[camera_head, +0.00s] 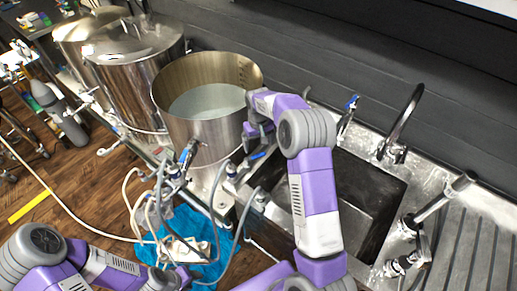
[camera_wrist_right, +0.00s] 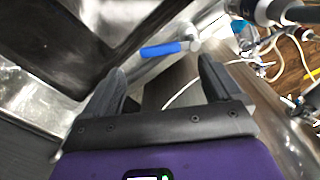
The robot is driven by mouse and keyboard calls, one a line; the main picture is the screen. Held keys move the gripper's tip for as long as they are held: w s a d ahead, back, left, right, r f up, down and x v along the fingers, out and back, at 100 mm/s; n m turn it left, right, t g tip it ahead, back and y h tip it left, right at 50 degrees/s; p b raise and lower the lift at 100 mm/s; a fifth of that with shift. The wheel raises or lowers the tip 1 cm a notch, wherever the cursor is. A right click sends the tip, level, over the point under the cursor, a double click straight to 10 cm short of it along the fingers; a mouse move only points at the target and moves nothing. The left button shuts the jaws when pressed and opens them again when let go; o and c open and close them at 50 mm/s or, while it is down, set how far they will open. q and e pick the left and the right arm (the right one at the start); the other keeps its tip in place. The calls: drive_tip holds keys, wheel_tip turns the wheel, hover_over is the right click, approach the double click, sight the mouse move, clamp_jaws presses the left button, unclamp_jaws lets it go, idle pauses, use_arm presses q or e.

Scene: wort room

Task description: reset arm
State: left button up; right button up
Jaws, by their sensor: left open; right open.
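My right gripper (camera_head: 256,140) is at the right rim of the open steel kettle (camera_head: 204,128), pointing down beside the sink. In the right wrist view the right gripper (camera_wrist_right: 162,72) has its two dark fingers well apart with nothing held between them. A blue-handled valve (camera_wrist_right: 165,49) lies just beyond the fingertips there. My left gripper (camera_head: 178,275) is low at the bottom left of the head view, over the blue cloth area; its fingers are small and partly hidden among hoses.
The steel sink (camera_head: 362,205) with a tap (camera_head: 402,125) is right of my right arm. Lidded kettles (camera_head: 133,70) stand at the back left. Hoses and valves (camera_head: 165,190) crowd the kettle's front. A blue cloth (camera_head: 190,235) lies below. Wooden floor is open at left.

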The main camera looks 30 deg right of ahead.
drive_tip(key=shift+r, duration=1)
drive_tip(key=shift+r, duration=0.1)
